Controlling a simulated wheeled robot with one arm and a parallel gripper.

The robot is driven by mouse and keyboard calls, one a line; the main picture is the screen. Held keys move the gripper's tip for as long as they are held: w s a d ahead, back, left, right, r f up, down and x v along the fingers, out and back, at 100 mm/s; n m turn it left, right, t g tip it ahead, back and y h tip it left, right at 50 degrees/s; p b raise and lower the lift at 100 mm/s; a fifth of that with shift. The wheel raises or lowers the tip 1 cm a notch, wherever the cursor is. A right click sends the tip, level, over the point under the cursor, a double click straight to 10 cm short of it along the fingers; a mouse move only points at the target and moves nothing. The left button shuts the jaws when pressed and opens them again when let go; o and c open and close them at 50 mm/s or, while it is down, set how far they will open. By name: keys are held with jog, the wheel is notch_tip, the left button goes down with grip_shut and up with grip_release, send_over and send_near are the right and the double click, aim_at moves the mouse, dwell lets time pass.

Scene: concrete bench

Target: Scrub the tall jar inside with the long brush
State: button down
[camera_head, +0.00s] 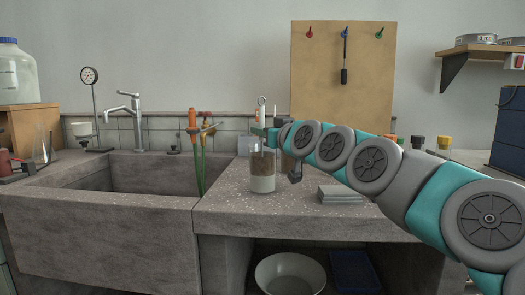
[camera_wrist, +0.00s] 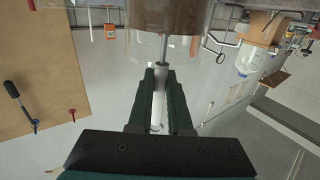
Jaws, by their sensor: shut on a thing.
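The tall jar (camera_head: 262,184) is clear glass and stands upright on the bench, right of the sink. Its lower part looks whitish. The brown bristle head of the long brush (camera_head: 262,163) shows inside the jar's upper part. The brush's white handle with a loop end (camera_head: 262,103) sticks up above my gripper (camera_head: 270,132). My gripper is just above the jar mouth and shut on the handle. In the wrist view the white handle (camera_wrist: 157,108) lies between the dark fingers, and a thin metal stem runs into the brown bristles (camera_wrist: 165,18) within the glass.
The sink (camera_head: 130,175) with a tap (camera_head: 128,115) is at left, with orange-handled tools (camera_head: 193,125) at its right edge. A grey folded stack (camera_head: 341,194) lies right of the jar. The bench front is clear.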

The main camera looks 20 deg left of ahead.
aim_at(263, 112)
jog(key=shift+r+p, duration=1.15)
jog(key=shift+r, duration=1.2)
jog(key=shift+f+b, duration=1.45)
jog(key=shift+f, duration=0.9)
jog(key=shift+r+p, duration=1.25)
jog(key=shift+r, duration=1.1)
jog(key=shift+f+b, duration=1.5)
jog(key=shift+f, duration=0.85)
jog(key=shift+r+p, duration=3.65)
jog(key=shift+r, duration=3.2)
